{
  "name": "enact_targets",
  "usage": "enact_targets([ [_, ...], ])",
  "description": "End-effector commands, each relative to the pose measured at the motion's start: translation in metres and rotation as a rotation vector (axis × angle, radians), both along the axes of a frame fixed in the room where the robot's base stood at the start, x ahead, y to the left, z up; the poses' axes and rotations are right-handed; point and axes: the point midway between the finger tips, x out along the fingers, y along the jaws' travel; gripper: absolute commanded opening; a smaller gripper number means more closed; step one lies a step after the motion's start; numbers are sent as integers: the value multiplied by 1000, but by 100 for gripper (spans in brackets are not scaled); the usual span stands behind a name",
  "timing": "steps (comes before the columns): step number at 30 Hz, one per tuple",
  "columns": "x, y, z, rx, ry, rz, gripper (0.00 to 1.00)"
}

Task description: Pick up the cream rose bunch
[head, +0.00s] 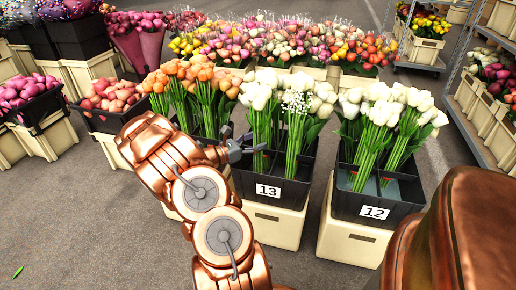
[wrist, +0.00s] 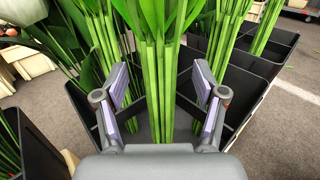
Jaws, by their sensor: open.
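Cream-white bunches with green stems (head: 262,98) stand upright in the black crate marked 13 (head: 268,191), and more (head: 380,105) stand in the crate marked 12 (head: 375,211). I cannot tell from the heads which of these are roses. My gripper (head: 256,142) is at the left side of crate 13, by the stems of its left cream bunch. In the wrist view my gripper (wrist: 160,82) is open, with a cluster of green stems (wrist: 158,95) between its fingers, seemingly without contact.
Orange tulips (head: 187,82) stand just left of my gripper. The black crate walls and divider (wrist: 245,88) are close around the fingers in the wrist view. Mixed bunches (head: 285,42) stand behind. A metal rack (head: 480,135) is at right.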

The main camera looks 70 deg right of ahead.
Motion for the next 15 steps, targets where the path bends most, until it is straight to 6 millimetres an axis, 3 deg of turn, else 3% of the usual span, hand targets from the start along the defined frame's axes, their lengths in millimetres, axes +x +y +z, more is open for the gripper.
enact_targets([
  [11,-6,-9,1,0,-1,1,70],
  [15,-6,-9,1,0,-1,1,57],
])
